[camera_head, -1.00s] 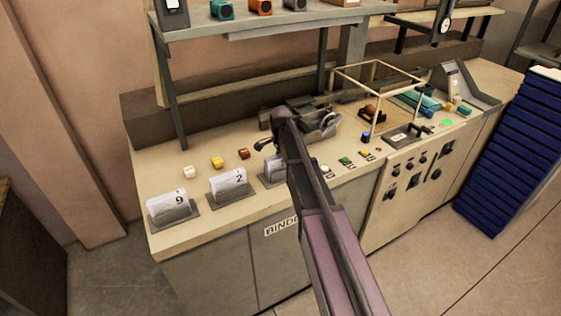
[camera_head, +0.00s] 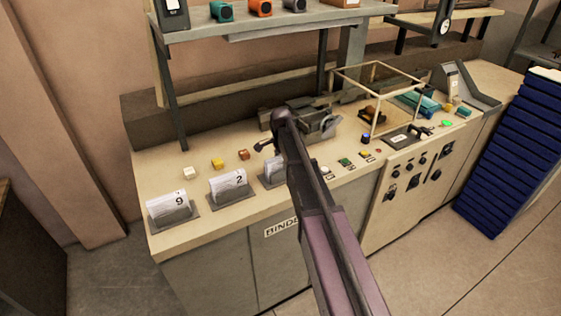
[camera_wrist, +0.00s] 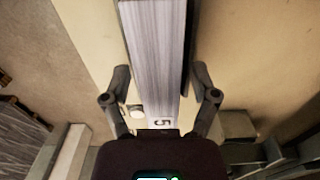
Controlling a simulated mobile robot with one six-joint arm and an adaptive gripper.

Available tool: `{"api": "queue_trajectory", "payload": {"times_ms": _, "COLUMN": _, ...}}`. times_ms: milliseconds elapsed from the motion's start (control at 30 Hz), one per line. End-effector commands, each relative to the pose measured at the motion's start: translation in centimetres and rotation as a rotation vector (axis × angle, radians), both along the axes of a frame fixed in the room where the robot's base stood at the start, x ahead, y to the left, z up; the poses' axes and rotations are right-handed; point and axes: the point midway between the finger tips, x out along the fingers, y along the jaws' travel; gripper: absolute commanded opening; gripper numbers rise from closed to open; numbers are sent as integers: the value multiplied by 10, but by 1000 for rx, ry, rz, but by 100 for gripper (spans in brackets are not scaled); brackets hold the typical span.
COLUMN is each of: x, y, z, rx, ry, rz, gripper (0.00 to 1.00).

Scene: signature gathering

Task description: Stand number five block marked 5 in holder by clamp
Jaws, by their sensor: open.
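The number five block (camera_wrist: 155,60) is a tall stack of pale sheets with a dark 5 on its near end in the wrist view. My gripper (camera_wrist: 160,72) is open, with one finger on each side of the block; contact cannot be told. A dark upright plate (camera_wrist: 188,45) runs along the block's right side. In the head view, a white block in a grey holder (camera_head: 274,184) is partly hidden behind my arm, its number covered. The grey clamp (camera_head: 318,124) stands just behind my arm. My gripper's fingers are hidden or unclear in the head view.
Blocks marked 9 (camera_head: 165,204) and 2 (camera_head: 226,185) stand in holders to the left. Small white, yellow and brown cubes (camera_head: 217,163) lie behind them. A wire-frame box (camera_head: 372,68) and control panel stand right. A shelf (camera_head: 270,22) overhangs the bench's back.

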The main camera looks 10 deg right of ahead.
Motion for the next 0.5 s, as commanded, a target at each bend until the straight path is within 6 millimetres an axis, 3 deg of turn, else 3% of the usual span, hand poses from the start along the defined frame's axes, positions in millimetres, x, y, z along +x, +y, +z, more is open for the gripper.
{"api": "queue_trajectory", "payload": {"times_ms": 500, "x": 0, "y": 0, "z": 41, "rx": 0, "ry": 0, "rz": 0, "gripper": 77}}
